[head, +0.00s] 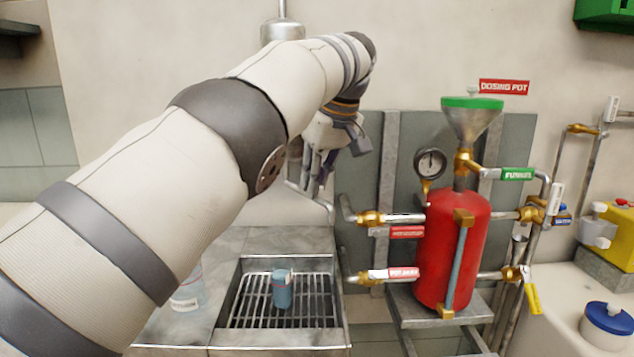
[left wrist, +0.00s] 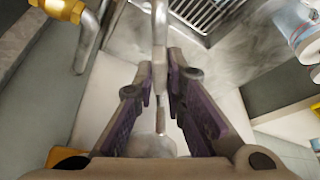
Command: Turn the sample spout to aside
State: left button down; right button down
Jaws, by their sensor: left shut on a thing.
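The sample spout (head: 311,196) is a thin bent metal pipe in front of the wall, below the hanging metal cylinder. Its free end lies to the right, above the right edge of the drain sink. My left gripper (head: 322,172) is at the spout, partly hidden by my own arm. In the left wrist view the spout (left wrist: 160,30) runs between the two purple-lined fingers of the left gripper (left wrist: 163,78), which are shut on it. My right gripper is in neither view.
A small blue bottle (head: 283,292) stands on the sink grate (head: 254,312). A clear bottle (head: 188,291) is partly behind my arm. The red dosing pot (head: 452,245), with pipes and brass valves (head: 369,218), stands close on the right.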

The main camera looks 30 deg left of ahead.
pick_arm(q)
jog(key=shift+w, duration=0.15)
dwell(0.3)
jog(key=c, duration=1.6)
grip_release()
jog(key=shift+c, duration=0.2)
